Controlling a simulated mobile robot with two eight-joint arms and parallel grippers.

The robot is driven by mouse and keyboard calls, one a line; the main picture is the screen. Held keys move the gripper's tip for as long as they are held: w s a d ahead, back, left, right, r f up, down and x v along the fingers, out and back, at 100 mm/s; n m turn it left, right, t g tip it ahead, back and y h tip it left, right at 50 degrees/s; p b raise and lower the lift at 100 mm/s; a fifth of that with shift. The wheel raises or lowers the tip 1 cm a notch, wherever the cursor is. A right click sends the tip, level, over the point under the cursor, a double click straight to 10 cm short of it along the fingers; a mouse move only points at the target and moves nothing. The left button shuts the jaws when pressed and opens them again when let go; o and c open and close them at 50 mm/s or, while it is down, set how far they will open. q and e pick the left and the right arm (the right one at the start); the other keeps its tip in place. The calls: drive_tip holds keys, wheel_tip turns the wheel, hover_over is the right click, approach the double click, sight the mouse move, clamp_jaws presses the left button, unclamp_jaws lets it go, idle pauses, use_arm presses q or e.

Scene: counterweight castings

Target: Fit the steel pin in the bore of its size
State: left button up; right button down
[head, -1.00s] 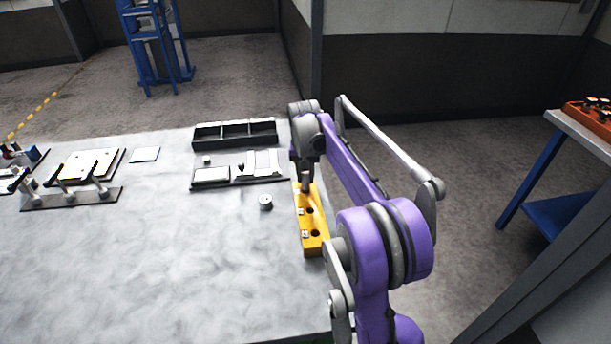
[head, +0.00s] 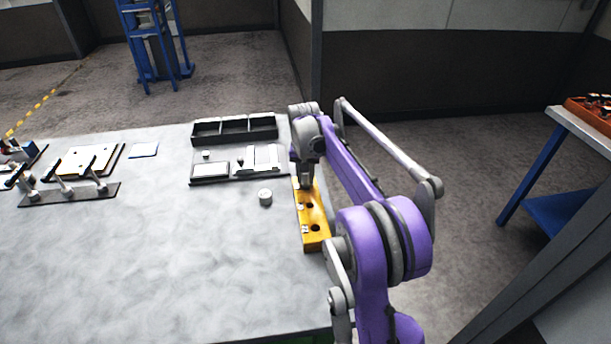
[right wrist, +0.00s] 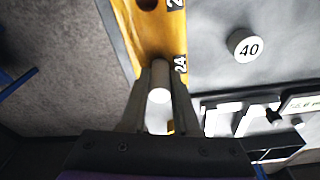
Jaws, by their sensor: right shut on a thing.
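The yellow block (head: 318,243) lies near the right edge of the grey table, with a row of bores along its top. My right gripper (head: 306,182) is over its far end, fingers pointing down. In the right wrist view, my right gripper (right wrist: 158,98) is shut on the pale, round-ended steel pin (right wrist: 160,78). The pin is beside the block's "24" mark; the yellow block also shows there (right wrist: 158,35), with one dark open bore. The fingers hide the bore beneath the pin, so I cannot tell how deep the pin sits. My left gripper is not in view.
A round weight marked 40 (head: 265,197) stands left of the block. Behind it are a flat tray of measuring tools (head: 240,178) and a black compartment box (head: 235,142). A rack with clamps (head: 70,195) is at left. The front-left table is clear.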

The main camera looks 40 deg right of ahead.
drive_tip(key=shift+f, duration=0.4)
drive_tip(key=c, duration=0.6)
unclamp_jaws()
drive_tip(key=shift+o, duration=0.2)
wheel_tip(320, 180, up, 11)
drive_tip(key=s+a, duration=0.1)
drive_tip(key=shift+f, duration=0.15)
drive_tip(key=shift+s+f, duration=0.1)
drive_tip(key=shift+s, duration=0.05)
